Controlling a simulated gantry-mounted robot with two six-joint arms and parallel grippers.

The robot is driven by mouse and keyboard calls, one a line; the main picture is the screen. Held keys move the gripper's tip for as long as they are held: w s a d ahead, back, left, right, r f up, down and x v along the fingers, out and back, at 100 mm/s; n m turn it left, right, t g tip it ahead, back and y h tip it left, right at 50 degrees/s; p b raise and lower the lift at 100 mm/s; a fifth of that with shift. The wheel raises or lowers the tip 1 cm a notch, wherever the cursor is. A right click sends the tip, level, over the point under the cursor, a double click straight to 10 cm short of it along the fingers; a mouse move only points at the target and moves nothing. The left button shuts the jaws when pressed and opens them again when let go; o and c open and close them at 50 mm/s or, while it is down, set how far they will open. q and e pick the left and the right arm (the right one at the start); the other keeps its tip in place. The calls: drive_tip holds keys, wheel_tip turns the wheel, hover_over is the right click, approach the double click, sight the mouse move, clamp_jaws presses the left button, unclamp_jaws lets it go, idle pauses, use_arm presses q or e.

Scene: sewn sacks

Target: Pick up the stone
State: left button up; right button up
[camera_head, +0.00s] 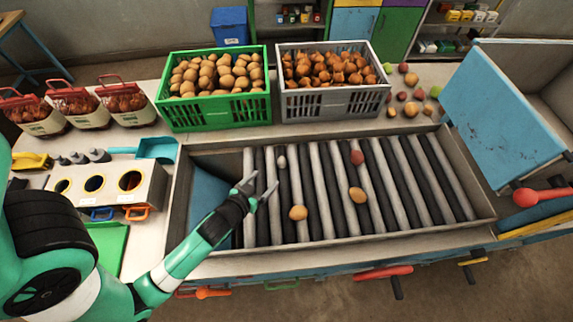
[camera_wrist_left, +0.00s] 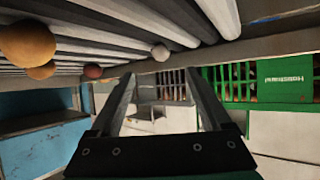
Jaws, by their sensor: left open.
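A small grey stone (camera_head: 281,162) lies on the roller bed (camera_head: 335,230), toward its back left. In the left wrist view the stone (camera_wrist_left: 160,52) sits near the end of the rollers, beyond the finger tips. My left gripper (camera_head: 262,184) is open and empty over the left part of the rollers. It is in front of and slightly left of the stone, apart from it. My right gripper is not in view.
Two potatoes (camera_head: 298,212) (camera_head: 357,195) and a reddish onion (camera_head: 357,157) also lie on the rollers. A green crate (camera_head: 195,122) and a grey crate (camera_head: 335,103) stand behind the bed's raised rim. The right rollers are clear.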

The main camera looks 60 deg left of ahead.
sight(280, 165)
use_arm(q)
drive_tip(key=x, duration=0.5)
drive_tip(key=shift+w+a+f+b, duration=0.15)
drive_tip(key=shift+w+a+b, duration=0.05)
drive_tip(key=shift+w+b, duration=0.2)
drive_tip(key=b+x, duration=0.1)
drive_tip(key=x, duration=0.4)
drive_tip(key=shift+a, duration=0.1)
drive_tip(key=shift+c, duration=0.3)
drive_tip(key=c, duration=1.2)
clamp_jaws()
